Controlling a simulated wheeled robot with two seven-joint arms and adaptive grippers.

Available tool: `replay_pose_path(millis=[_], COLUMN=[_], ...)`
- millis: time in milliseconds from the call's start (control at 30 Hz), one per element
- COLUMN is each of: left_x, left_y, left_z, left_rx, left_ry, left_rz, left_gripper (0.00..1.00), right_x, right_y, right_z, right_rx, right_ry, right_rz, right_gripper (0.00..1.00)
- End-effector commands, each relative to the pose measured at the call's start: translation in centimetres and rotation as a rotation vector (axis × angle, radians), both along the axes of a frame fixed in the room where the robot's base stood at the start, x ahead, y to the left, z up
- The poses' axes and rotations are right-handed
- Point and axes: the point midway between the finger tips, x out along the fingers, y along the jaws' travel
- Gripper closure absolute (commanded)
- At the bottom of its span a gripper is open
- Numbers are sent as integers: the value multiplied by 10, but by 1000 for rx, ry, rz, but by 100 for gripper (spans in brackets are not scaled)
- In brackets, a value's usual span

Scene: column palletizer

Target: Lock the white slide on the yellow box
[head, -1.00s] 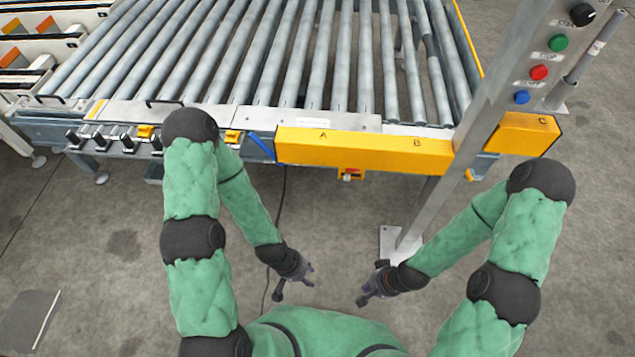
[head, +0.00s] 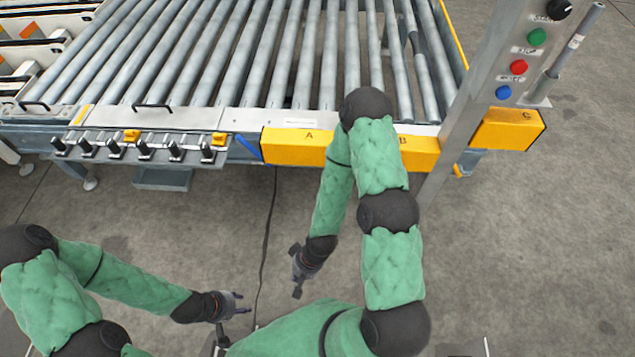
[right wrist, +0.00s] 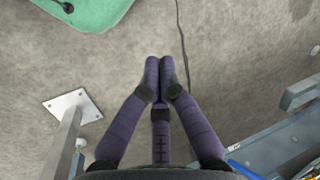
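The long yellow box (head: 295,143), marked A, B and C, runs along the conveyor's front edge. My right arm covers part of it near B. I cannot make out a white slide in these views. My right gripper (head: 297,272) hangs over the floor in front of the conveyor, well apart from the box. Its fingers look spread and empty in the head view; in the right wrist view two fingers (right wrist: 160,75) lie side by side over bare floor. My left gripper (head: 236,312) is low at the left, open and empty, above the floor.
The roller conveyor (head: 240,60) fills the back. Small yellow blocks (head: 132,136) sit on its front rail at the left. A grey post (head: 480,110) with colored buttons stands at the right. A cable (head: 266,230) lies on the floor. Floor at the right is clear.

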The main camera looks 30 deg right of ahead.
Motion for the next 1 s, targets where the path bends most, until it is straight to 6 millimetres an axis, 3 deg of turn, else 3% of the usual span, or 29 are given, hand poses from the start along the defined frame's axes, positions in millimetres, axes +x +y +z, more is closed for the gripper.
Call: replay_pose_path(millis=[167,267,367,467,600,700,833,1000], left_x=[0,0,0,0,0,0,0,0], left_y=[0,0,0,0,0,0,0,0], left_z=[0,2,6,13,22,29,37,47], left_rx=[0,0,0,0,0,0,0,0], left_ry=[0,0,0,0,-1,0,0,0], left_rz=[0,0,0,0,0,0,0,0], left_gripper=[60,60,60,60,60,60,60,60], right_x=[1,16,51,103,178,217,251,264], right_y=[0,-4,-13,-31,-69,-101,-144,-193], right_z=[-1,-8,-26,-53,-89,-108,-124,-130], right_rx=[-1,-7,-29,-91,-266,-442,-730,-1160], right_ry=[-4,-52,-175,-367,-671,-857,-1047,-1178], right_rz=[2,24,89,197,378,507,670,860], right_gripper=[100,100,100,100,100,100,100,100])
